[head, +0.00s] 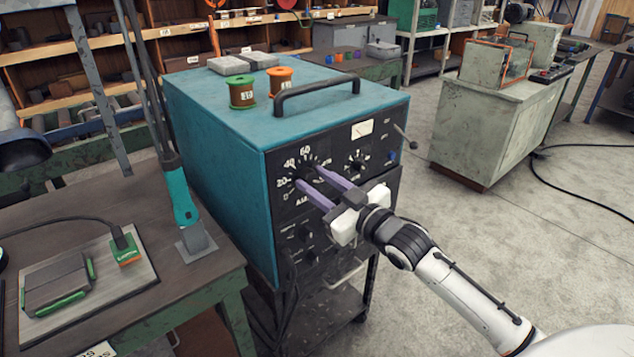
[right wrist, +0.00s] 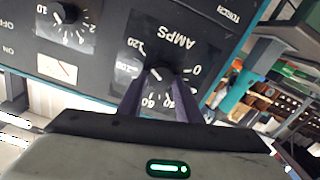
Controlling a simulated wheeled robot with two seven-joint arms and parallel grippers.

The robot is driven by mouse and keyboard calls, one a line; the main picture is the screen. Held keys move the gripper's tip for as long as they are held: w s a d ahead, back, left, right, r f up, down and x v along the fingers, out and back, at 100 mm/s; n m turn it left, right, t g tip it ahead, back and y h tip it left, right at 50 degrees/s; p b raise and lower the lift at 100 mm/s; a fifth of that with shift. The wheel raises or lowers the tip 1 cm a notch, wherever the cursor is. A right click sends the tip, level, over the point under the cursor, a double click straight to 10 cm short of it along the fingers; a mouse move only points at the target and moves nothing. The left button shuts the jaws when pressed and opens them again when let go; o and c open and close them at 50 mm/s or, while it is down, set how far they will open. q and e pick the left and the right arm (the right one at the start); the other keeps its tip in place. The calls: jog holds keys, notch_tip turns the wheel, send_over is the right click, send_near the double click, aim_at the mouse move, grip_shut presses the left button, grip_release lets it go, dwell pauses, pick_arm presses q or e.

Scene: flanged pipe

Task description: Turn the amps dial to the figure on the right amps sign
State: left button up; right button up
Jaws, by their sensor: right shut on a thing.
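The amps dial (right wrist: 159,74) is a dark knob on the black front panel of a teal welding machine (head: 215,125). White figures from 0 to 120 ring it, and AMPS is printed beside it in the right wrist view. My right gripper (head: 308,177) has purple fingers, shut on the knob from both sides; its fingers also show in the right wrist view (right wrist: 158,88). The fingers hide part of the knob and scale in the head view. I cannot tell which figure the pointer meets. I cannot make out an amps sign. My left gripper is out of view.
A smaller knob (head: 356,163) and a meter (head: 362,129) sit right of the dial. A black handle (head: 316,92), a green spool (head: 242,91) and an orange spool (head: 280,79) are on top. A workbench (head: 190,285) stands close on the left.

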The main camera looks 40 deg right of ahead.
jog(key=o, duration=1)
jog(key=shift+o, duration=0.2)
jog(key=s+b, duration=0.1)
jog(key=s, duration=0.9)
jog(key=shift+s+d, duration=0.15)
jog(key=shift+d, duration=0.25)
